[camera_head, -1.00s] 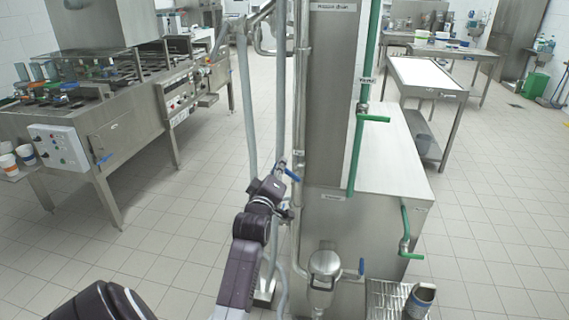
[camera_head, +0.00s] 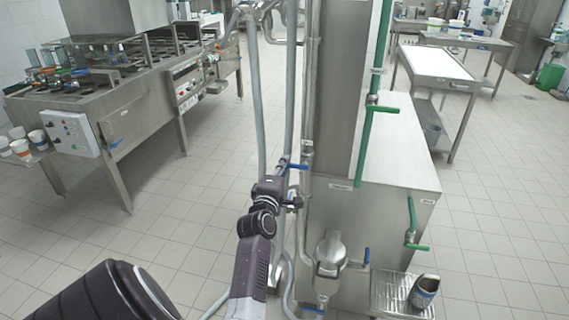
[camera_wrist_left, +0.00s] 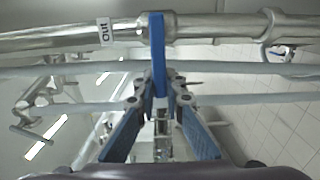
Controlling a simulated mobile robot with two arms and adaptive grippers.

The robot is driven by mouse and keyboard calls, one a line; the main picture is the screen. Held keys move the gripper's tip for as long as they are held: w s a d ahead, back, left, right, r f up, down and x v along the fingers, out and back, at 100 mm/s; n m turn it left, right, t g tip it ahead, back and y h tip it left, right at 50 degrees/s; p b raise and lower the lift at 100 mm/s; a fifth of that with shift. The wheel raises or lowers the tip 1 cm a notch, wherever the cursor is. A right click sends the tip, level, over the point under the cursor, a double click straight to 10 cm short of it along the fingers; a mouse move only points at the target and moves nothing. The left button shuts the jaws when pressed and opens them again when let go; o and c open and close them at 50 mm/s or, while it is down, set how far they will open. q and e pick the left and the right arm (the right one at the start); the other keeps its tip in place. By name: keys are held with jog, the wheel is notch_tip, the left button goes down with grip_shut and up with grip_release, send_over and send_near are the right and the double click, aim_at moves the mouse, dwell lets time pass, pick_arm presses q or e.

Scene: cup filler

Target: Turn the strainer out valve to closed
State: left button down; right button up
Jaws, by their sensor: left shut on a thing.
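The valve's blue lever handle (camera_head: 299,167) sits on the vertical pipe left of the steel column in the head view. In the left wrist view the blue handle (camera_wrist_left: 158,55) stands upright in the picture, crossing a steel pipe with an "Out" label (camera_wrist_left: 104,32). My left gripper (camera_wrist_left: 158,85) is shut on the lower end of this handle, one finger on each side. In the head view my left gripper (camera_head: 283,182) is at the pipe just below the handle, its fingertips hard to make out. My right gripper is not in view.
A steel filter housing (camera_head: 329,262) with another blue handle (camera_head: 366,256) stands right of my arm. Green-handled valves (camera_head: 383,109) are on the column and the steel tank (camera_head: 405,150). Grey hoses run close beside the pipe. Tiled floor (camera_head: 190,235) is open to the left.

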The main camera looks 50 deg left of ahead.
pick_arm(q)
jog(key=shift+f, duration=0.1)
dwell(0.3)
jog(key=c, duration=2)
grip_release()
jog(key=shift+v, duration=3.75)
